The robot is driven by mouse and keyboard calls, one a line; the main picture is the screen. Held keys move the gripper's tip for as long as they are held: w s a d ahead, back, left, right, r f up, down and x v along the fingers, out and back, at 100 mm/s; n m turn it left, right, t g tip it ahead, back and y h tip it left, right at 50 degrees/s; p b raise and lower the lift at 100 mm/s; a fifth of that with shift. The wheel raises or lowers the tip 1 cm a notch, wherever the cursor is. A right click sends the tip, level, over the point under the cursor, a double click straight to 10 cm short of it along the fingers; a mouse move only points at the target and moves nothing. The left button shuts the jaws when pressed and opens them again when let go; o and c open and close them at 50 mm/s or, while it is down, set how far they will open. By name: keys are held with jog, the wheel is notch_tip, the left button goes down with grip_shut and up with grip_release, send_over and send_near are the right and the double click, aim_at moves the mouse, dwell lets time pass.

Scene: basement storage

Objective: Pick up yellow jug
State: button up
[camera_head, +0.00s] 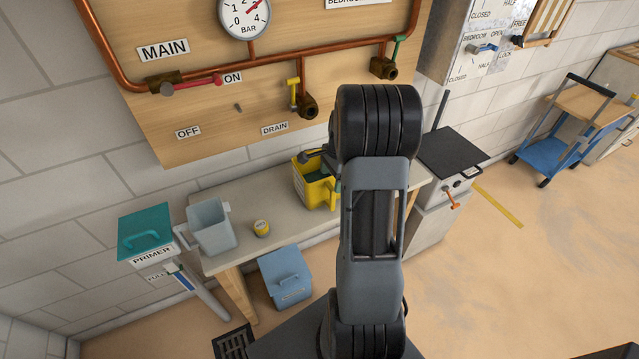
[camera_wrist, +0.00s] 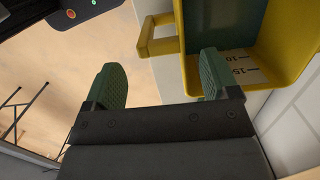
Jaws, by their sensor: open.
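The yellow jug (camera_head: 306,190) stands on the grey bench top, partly hidden behind my arm in the head view. In the wrist view the jug (camera_wrist: 292,62) fills the upper right, with volume marks on a pale strip inside. Its yellow handle (camera_wrist: 156,47) sticks out to the left. My gripper (camera_wrist: 162,80) is open, with its two green fingers apart and nothing between them. The handle lies just beyond the gap between the fingertips, and I see no contact. The right fingertip is close to the jug's wall. The head view mostly hides my gripper behind my arm.
The bench (camera_head: 262,186) also holds a grey open container (camera_head: 212,228) and a small yellow tin (camera_head: 261,228). A board with copper pipes and valves (camera_head: 250,75) hangs above. A blue bin (camera_head: 286,278) sits below. A blue trolley (camera_head: 560,135) stands right on open floor.

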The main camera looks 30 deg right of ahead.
aim_at(331, 186)
jog(key=shift+a+f, duration=0.15)
jog(key=shift+f, duration=0.8)
jog(key=shift+a+f, duration=0.2)
jog(key=shift+f, duration=0.7)
jog(key=shift+a+f, duration=0.15)
jog(key=shift+f, duration=0.8)
jog(key=shift+c, duration=0.5)
jog(key=shift+w, duration=0.1)
grip_shut()
jog(key=shift+r, duration=0.2)
